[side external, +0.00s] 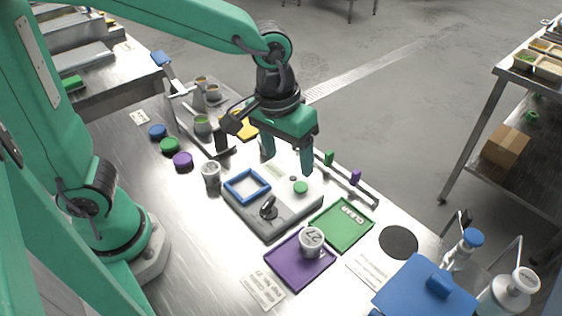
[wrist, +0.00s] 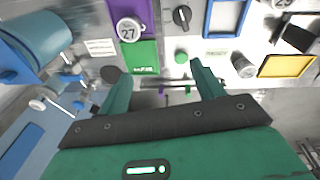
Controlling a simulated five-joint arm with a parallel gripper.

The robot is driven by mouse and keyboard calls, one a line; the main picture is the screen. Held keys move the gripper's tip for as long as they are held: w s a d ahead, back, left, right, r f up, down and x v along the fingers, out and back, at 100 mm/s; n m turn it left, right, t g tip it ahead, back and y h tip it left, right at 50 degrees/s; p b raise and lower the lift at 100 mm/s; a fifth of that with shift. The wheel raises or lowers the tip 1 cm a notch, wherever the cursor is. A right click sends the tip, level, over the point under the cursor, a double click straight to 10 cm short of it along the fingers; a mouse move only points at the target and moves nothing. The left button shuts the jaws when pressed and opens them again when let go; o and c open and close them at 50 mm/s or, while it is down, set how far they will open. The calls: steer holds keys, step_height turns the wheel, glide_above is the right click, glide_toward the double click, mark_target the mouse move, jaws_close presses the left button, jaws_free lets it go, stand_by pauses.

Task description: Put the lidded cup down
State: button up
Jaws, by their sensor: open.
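A pale cup marked 27 (side external: 312,240) stands upright on the purple tray (side external: 283,272), near its right side. Its top looks covered by a pale lid with the number on it. The cup also shows in the wrist view (wrist: 129,31), at the edge of the purple tray (wrist: 145,8). My gripper (side external: 287,160) is open and empty, above the far side of the grey scale-like device (side external: 273,228), up and left of the cup and apart from it. Its two spread fingers show in the wrist view (wrist: 161,72) with nothing between them.
A green tray (side external: 352,232) lies beside the purple one. A blue square frame (side external: 231,189), a black knob (side external: 268,207) and a green button (side external: 301,187) are on the device. Another cup (side external: 210,178) stands left of it.

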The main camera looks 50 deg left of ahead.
steer(key=s+a+r+t, duration=0.2)
steer(key=s+a, duration=0.2)
steer(key=a, duration=0.4)
steer(key=s+a+r+m+t, duration=0.1)
steer(key=s+a+r+t, duration=0.1)
steer(key=a, duration=0.6)
steer(key=shift+s+r+m+y, duration=0.35)
steer(key=shift+s+r, duration=0.25)
steer(key=shift+s, duration=0.45)
